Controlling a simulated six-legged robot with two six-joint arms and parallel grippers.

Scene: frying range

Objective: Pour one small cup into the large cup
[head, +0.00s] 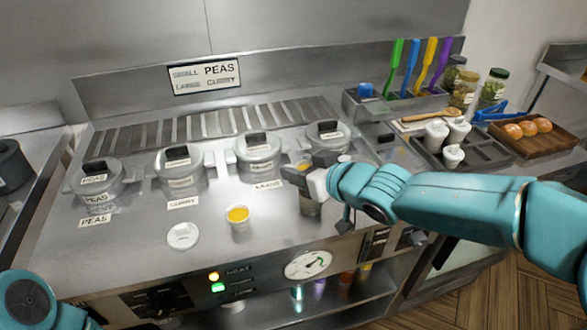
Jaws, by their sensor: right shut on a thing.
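A white cup (238,218) with yellow contents stands upright on the steel counter, left of my right gripper. My right gripper (305,181) is shut on another cup (311,207), whose lower part shows below the fingers. The gripper hides most of this cup, and I cannot tell its size or whether it touches the counter. A yellow patch shows just above the fingers. Several white cups (436,136) stand in and by the dark tray at the right. My left gripper is out of view; only part of my left arm shows at the bottom left.
A white round lid (183,236) lies left of the standing cup. Several lidded pots (178,163) line the back, with labels before them. A knob panel and dial (309,265) run along the front. Bread rolls (528,128), jars (494,88) and coloured utensils are at the right.

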